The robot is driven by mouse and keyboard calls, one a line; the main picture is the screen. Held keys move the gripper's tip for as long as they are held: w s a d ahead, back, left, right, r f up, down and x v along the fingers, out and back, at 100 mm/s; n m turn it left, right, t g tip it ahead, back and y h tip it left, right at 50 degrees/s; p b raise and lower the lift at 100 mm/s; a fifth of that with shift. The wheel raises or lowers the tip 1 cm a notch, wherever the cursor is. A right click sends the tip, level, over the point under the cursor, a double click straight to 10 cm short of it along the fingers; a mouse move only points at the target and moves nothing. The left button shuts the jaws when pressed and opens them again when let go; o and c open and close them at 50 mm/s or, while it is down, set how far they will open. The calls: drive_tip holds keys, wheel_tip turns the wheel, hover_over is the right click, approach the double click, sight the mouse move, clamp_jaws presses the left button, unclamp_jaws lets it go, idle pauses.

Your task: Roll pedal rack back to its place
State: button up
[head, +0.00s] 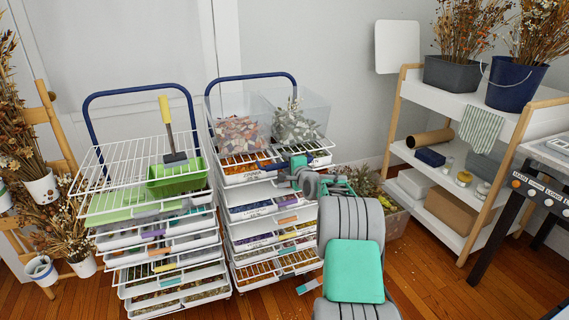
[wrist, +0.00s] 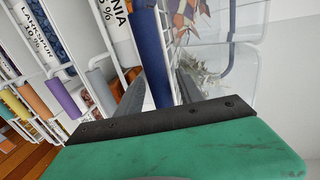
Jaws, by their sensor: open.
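Two white wire racks with blue push handles stand side by side in the head view. The right rack (head: 275,218) holds labelled drawers and two clear bins of petals on top; I take it as the pedal rack. My gripper (head: 291,172) is at its upper front right. In the wrist view, my open gripper (wrist: 158,92) has one finger on each side of a blue bar (wrist: 150,45) of this rack. I cannot tell whether either finger touches it. My arm hides the rack's lower right side.
The left rack (head: 165,262) stands close beside, with a green bin (head: 177,173) and a brush on top. A flower stand is at far left. A crate of dried plants (head: 392,217) and a shelf (head: 430,190) stand right. Wood floor (head: 425,275) shows between.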

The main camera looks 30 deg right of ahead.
drive_tip(key=v, duration=0.5)
drive_tip(key=shift+s+a, duration=0.1)
drive_tip(key=shift+s, duration=0.25)
drive_tip(key=s+a+r+n+g+y+p, duration=0.15)
drive_tip(key=s+a+r+n+p, duration=0.3)
drive_tip(key=a, duration=0.45)
drive_tip(key=s+a+r+n+g+y+p, duration=0.1)
drive_tip(key=s+a+r+n+g+p, duration=0.3)
drive_tip(key=a, duration=0.5)
drive_tip(key=s+a+r+n+g+p, duration=0.1)
drive_tip(key=s+a+n+g+p, duration=0.2)
drive_tip(key=s, duration=1.2)
drive_tip(key=s+a+r+n+g+p, duration=0.2)
drive_tip(key=s+a+n+g+p, duration=0.2)
drive_tip(key=s+a+n, duration=0.4)
drive_tip(key=s+a, duration=0.2)
drive_tip(key=s, duration=0.5)
drive_tip(key=shift+s, duration=0.15)
drive_tip(key=shift+d+h, duration=0.1)
drive_tip(key=shift+h, duration=0.15)
